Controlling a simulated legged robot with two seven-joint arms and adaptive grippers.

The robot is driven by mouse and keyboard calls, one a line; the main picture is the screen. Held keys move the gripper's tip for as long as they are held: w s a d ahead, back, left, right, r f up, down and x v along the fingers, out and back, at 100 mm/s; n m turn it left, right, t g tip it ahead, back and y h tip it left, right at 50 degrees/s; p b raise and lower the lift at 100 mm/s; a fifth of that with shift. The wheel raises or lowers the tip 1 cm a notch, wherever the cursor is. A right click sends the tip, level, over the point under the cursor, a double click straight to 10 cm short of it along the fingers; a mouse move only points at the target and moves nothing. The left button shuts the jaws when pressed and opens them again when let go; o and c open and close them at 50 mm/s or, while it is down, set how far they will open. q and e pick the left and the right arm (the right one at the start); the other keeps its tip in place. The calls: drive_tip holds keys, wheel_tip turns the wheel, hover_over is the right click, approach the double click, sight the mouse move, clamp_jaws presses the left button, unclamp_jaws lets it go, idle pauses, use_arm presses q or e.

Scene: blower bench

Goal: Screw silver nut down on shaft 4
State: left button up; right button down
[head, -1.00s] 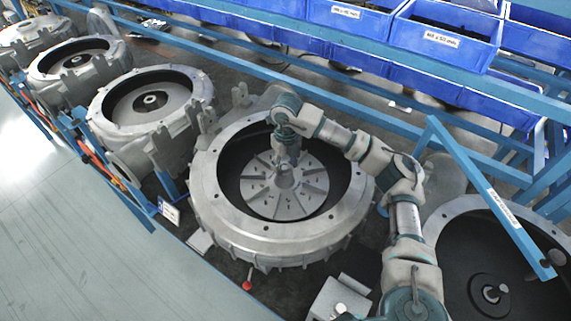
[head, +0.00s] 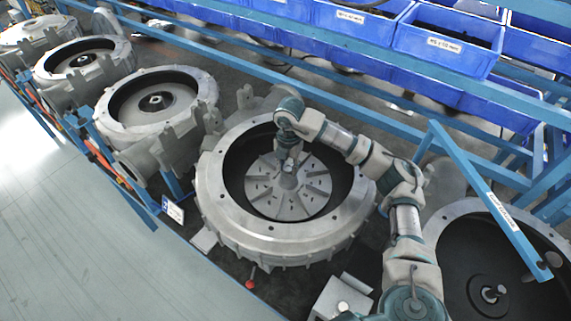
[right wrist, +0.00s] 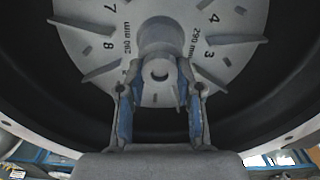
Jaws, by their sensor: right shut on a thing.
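The round blower housing (head: 225,225) under my right arm holds a grey finned impeller (head: 305,200) with a raised centre hub (head: 289,182). My right gripper (head: 288,166) points down over that hub. In the right wrist view, the fingers of my right gripper (right wrist: 159,72) are closed around a small grey ring with a dark hole, which looks like the silver nut (right wrist: 160,77), at the hub's centre. Behind it shows the impeller face (right wrist: 105,30) with printed numbers. The shaft itself is hidden, and I cannot tell how far down the nut sits. My left gripper is not in view.
Several more blower housings (head: 135,125) stand in a row to the left, and another (head: 455,222) at the right. Blue bins (head: 440,55) line the rack at the back. A slanted blue bar (head: 490,195) stands right of my arm.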

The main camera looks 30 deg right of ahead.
drive_tip(key=m, duration=0.2)
drive_tip(key=m+p, duration=0.1)
drive_tip(key=m, duration=0.4)
drive_tip(key=shift+w+d+r+m+p, duration=0.1)
drive_tip(key=shift+d+m+p, duration=0.2)
drive_tip(key=shift+p, duration=0.05)
drive_tip(key=m+p, duration=0.1)
drive_tip(key=m, duration=0.3)
drive_tip(key=shift+f+m, duration=0.2)
drive_tip(key=shift+m, duration=0.8)
